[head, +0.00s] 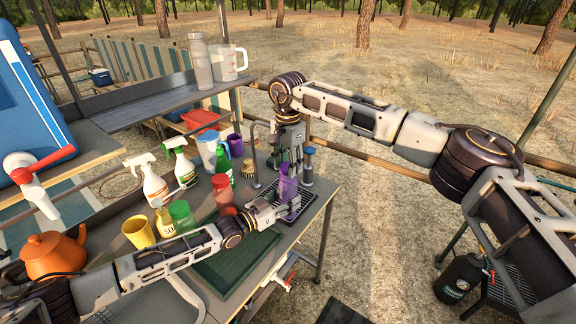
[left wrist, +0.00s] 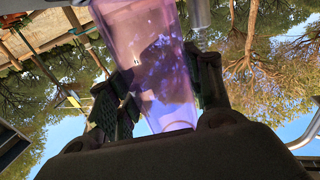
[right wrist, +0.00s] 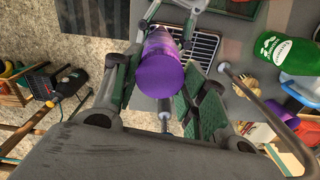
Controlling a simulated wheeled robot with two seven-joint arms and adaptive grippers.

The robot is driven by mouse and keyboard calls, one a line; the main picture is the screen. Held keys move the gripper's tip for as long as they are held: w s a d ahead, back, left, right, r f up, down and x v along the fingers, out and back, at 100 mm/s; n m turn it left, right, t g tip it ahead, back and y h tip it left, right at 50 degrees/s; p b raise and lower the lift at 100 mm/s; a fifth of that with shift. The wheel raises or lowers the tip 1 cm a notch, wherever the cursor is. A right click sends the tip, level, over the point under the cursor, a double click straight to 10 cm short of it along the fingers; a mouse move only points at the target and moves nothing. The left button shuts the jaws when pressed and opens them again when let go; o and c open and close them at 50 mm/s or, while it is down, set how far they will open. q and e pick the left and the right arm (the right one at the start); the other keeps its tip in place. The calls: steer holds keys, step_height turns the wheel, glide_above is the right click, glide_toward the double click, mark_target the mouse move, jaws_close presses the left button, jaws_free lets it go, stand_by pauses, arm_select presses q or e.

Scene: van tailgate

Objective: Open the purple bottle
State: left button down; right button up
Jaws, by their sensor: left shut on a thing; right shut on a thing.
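The purple bottle (head: 288,188) stands upright at the front right of the metal counter, by a drain grate. My left gripper (head: 280,208) is shut on its body from the side. In the left wrist view the see-through purple body (left wrist: 155,70) lies between the fingers (left wrist: 160,95). My right gripper (head: 289,162) comes down from above and is shut on the bottle's top. In the right wrist view the opaque purple cap (right wrist: 163,75) sits between the green-padded fingers (right wrist: 165,90). Whether the cap is loose cannot be told.
A grey faucet (head: 254,150) rises close behind. An orange kettle (head: 54,255) is at far left.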

steer(key=shift+r, duration=0.15)
stand_by(0.3)
steer(key=shift+r, duration=1.9)
arm_select(q)
steer(key=c, duration=0.6)
jaws_free()
steer(key=shift+o, duration=0.2)
steer(key=shift+v, duration=6)
